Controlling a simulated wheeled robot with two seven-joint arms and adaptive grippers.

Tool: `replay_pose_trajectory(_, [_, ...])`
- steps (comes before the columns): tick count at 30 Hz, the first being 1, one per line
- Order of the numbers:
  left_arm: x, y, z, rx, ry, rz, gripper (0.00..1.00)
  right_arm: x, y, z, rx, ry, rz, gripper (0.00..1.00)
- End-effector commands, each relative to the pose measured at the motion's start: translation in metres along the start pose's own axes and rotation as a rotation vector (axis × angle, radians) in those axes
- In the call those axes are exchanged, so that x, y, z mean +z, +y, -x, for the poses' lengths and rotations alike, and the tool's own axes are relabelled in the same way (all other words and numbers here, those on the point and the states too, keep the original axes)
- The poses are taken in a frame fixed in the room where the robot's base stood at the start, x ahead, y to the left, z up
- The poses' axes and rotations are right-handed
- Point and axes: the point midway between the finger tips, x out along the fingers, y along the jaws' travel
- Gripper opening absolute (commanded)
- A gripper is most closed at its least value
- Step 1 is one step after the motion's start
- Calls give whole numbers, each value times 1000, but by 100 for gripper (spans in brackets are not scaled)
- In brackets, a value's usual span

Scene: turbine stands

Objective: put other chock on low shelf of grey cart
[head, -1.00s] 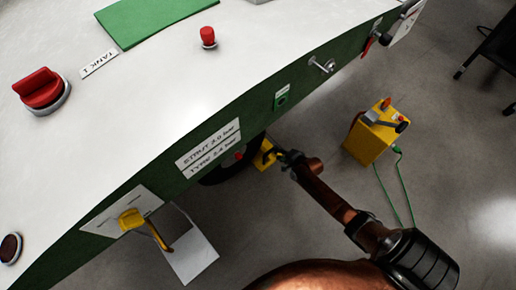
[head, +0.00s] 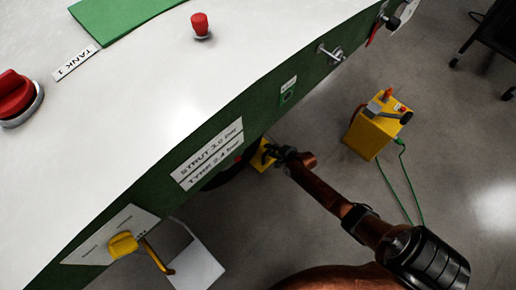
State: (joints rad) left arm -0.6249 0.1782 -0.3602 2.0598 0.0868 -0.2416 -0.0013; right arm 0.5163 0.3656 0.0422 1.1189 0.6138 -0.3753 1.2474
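A yellow chock (head: 262,158) is partly in view low down beside the dark tyre (head: 232,172), under the edge of the green-sided white body. My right gripper (head: 277,154) reaches in from the lower right, with its dark fingers right at the chock. The fingers are small and overlap the chock, so I cannot tell whether they are closed on it. The rest of the chock is hidden behind the green side. My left gripper is not in view. I cannot make out a grey cart with a low shelf.
The white top (head: 150,120) with red knobs fills the left. A yellow box (head: 370,137) with a green cable stands on the floor at right. A pale panel (head: 195,265) sticks out below the yellow handle (head: 123,245). A dark wheeled thing (head: 490,45) stands top right.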

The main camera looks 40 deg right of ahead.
Motion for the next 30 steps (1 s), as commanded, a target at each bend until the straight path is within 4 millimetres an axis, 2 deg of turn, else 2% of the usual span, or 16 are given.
replay_pose_trajectory(23, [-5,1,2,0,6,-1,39,0,0,0,0,0,-1,33])
replay_pose_trajectory(30, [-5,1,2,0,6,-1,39,0,0,0,0,0,0,19])
